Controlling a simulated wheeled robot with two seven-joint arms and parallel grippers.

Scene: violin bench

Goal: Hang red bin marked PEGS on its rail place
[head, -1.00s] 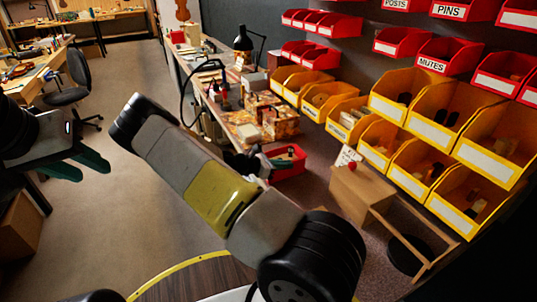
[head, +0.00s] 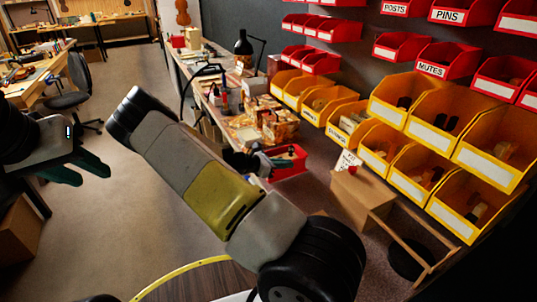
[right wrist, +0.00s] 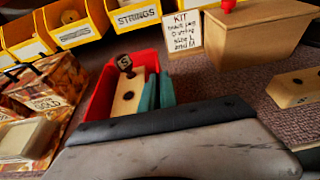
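A red bin (head: 289,164) is beside the bench edge in the head view. It also shows in the right wrist view (right wrist: 101,94), with a pale wooden piece and a dark knob inside. I cannot read a PEGS label on it. My right gripper (head: 260,160) is at the bin; its teal fingers (right wrist: 157,92) are close together at the bin's right side, apparently clamped on its wall. The bin appears held above the carpet. My left gripper (head: 82,168) is open and empty at the far left. The rail place is not clearly identifiable among the red wall bins.
Red bins, including MUTES (head: 431,69) and PINS (head: 448,16), hang above yellow bins (head: 435,110) on the dark wall. A wooden box (head: 357,195) with a KIT card (head: 347,161) stands below. The cluttered bench (head: 240,125) is left of the held bin.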

